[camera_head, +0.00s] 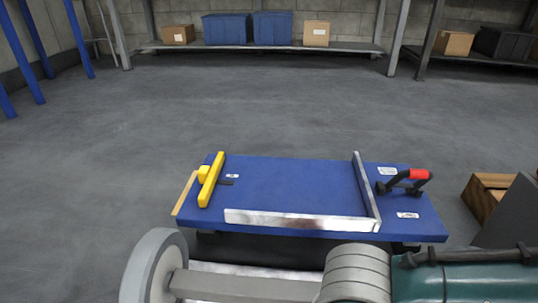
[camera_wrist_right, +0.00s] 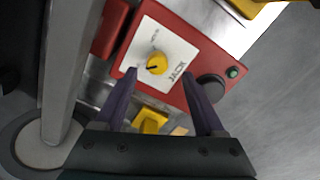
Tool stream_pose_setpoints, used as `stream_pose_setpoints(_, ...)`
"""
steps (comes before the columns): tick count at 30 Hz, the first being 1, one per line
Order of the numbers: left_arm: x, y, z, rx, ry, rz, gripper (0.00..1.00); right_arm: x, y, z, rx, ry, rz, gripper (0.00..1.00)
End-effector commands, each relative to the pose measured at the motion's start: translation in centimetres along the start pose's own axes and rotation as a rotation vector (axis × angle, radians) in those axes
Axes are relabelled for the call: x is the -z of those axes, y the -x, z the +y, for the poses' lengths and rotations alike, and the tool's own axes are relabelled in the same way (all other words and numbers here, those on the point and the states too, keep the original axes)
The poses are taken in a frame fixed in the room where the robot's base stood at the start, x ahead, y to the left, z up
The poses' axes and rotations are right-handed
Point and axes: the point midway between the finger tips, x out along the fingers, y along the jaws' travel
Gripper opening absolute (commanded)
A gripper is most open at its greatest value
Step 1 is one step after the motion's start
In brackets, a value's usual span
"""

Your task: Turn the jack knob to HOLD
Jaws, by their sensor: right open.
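In the right wrist view, the yellow round jack knob (camera_wrist_right: 157,64) sits on a white plate (camera_wrist_right: 175,47) lettered JACK, on a red control box (camera_wrist_right: 215,60). The knob's dark mark points to the lower left of the picture. Smaller lettering on the plate is too blurred to read. My right gripper (camera_wrist_right: 159,76) is open, its two dark purple fingers apart, with the knob between and just beyond the tips in the picture. I see no finger touching the knob. My left gripper is in neither view. The knob does not show in the head view.
A black round knob (camera_wrist_right: 211,88) and a green button (camera_wrist_right: 233,72) sit beside the jack plate. A yellow part (camera_wrist_right: 149,120) shows between my fingers. In the head view, a blue table (camera_head: 290,180) carries metal rails and a red-handled clamp (camera_head: 418,174). Open floor lies beyond.

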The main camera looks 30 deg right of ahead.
Motion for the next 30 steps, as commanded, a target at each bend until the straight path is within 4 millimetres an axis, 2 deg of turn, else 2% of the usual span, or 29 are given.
stream_pose_setpoints(1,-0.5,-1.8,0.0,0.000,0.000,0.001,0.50,0.0,-2.0,0.0,0.000,0.000,0.000,0.71)
stream_pose_setpoints(6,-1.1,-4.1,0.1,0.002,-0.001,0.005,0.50,0.1,-4.4,0.0,-0.001,0.001,0.001,0.71)
stream_pose_setpoints(10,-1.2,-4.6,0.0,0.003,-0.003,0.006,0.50,0.1,-5.0,0.0,-0.001,0.001,0.002,0.71)
stream_pose_setpoints(18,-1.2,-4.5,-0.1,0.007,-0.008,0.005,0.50,0.1,-4.9,0.0,-0.001,0.000,0.002,0.70)
stream_pose_setpoints(30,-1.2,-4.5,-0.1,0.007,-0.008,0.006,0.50,0.1,-4.9,0.0,0.000,0.000,0.001,0.25)
